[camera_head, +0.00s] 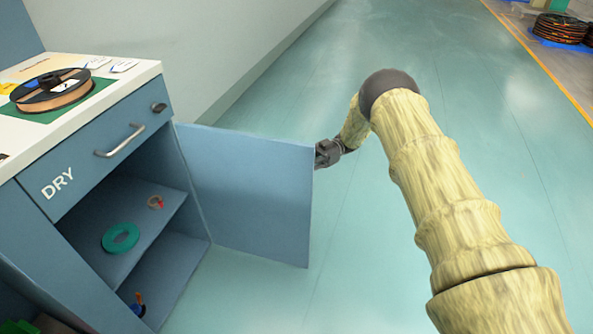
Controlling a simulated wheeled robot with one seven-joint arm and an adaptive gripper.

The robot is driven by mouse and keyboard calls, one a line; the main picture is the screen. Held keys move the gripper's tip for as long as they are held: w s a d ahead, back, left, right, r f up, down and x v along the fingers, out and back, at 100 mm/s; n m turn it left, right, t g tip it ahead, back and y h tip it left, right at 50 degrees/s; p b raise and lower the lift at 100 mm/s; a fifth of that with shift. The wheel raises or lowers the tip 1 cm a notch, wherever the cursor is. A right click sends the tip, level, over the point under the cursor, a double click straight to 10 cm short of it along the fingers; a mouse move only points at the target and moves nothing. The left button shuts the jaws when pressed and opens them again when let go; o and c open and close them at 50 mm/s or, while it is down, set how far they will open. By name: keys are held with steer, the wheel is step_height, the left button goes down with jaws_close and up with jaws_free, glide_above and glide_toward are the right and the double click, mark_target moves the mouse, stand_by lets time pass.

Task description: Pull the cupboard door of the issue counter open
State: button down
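The blue cupboard door (250,196) of the issue counter (110,140) stands wide open. It swings out to the right from its hinge side, next to the shelves. My gripper (322,153) is at the upper outer edge of the door. The door hides part of the gripper, including its fingertips. I cannot tell whether it touches the door or holds anything. The inside of the cupboard shows a shelf (150,215) with a teal ring (120,238) and a small brown ring with a red part (155,202).
A drawer marked DRY (105,160) with a metal handle (120,141) is above the cupboard. A spool (50,90) lies on the counter top. Free floor (400,60) lies behind and right of my arm. Dark coils (562,28) lie far right.

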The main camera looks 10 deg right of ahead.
steer(key=shift+w+a, duration=0.2)
steer(key=shift+a, duration=0.05)
steer(key=c, duration=1.5)
jaws_free()
steer(key=v, duration=0.8)
steer(key=shift+s, duration=0.15)
steer(key=shift+d, duration=0.1)
